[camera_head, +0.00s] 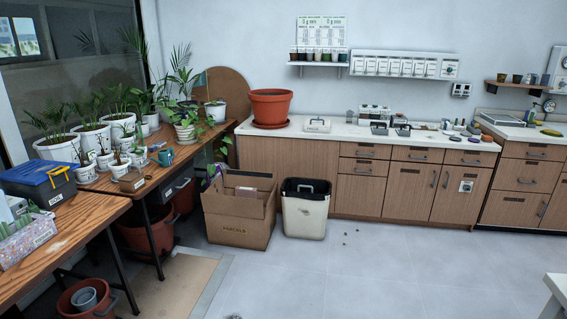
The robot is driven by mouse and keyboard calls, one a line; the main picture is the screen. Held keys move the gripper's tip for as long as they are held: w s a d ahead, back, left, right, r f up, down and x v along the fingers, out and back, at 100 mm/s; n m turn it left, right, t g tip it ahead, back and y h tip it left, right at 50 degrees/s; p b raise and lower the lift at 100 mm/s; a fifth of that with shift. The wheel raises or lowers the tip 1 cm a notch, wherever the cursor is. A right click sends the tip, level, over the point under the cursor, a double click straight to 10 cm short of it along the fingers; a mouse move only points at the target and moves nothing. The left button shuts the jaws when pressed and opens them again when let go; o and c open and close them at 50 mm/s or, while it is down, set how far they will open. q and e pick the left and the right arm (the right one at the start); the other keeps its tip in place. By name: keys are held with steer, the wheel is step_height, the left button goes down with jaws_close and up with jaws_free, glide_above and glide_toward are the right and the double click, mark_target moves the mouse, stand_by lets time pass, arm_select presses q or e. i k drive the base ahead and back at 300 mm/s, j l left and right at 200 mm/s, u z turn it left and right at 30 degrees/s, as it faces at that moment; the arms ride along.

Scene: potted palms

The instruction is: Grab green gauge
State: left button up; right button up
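I cannot make out a green gauge for certain. Several small items (460,128), some greenish or dark, lie on the right part of the long counter (345,131), too small to identify. A flat yellow-green oval thing (551,132) lies on the far-right counter. A small round dial (549,105) stands above that counter, below the small shelf; its colour is hard to tell. Neither of my grippers is in view.
Wooden tables (66,238) with potted plants and a blue-lidded box (38,183) line the left. A cardboard box (239,219) and a white bin (305,210) stand before the cabinets. A white furniture corner (556,288) shows at lower right. The middle floor is mostly clear.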

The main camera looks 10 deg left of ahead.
mark_target(91, 155)
steer(key=i+u, duration=0.2)
steer(key=i, duration=0.3)
steer(key=i+u, duration=0.15)
steer(key=i, duration=0.4)
steer(key=i+l+u, duration=0.2)
steer(key=i, duration=0.3)
steer(key=i+l+u, duration=0.2)
steer(key=i, duration=0.3)
steer(key=i+j, duration=0.05)
steer(key=j, duration=0.05)
